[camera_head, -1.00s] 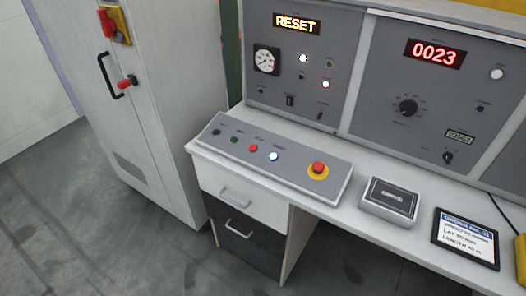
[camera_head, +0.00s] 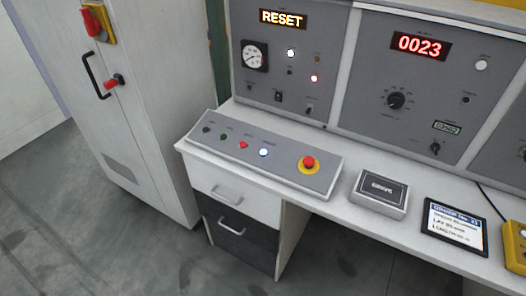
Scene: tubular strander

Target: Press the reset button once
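A sloped grey button panel (camera_head: 225,159) lies on the white desk. At the panel's right end is a red mushroom button (camera_head: 308,162) on a yellow ring. An amber display (camera_head: 283,18) above reads RESET. Neither of my grippers is in view.
A grey box (camera_head: 379,190) and a dark tablet (camera_head: 453,226) sit on the desk (camera_head: 338,208) right of the panel. A yellow device (camera_head: 515,247) is at the right edge. A tall cabinet (camera_head: 135,120) with a black handle stands left. The floor in front is clear.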

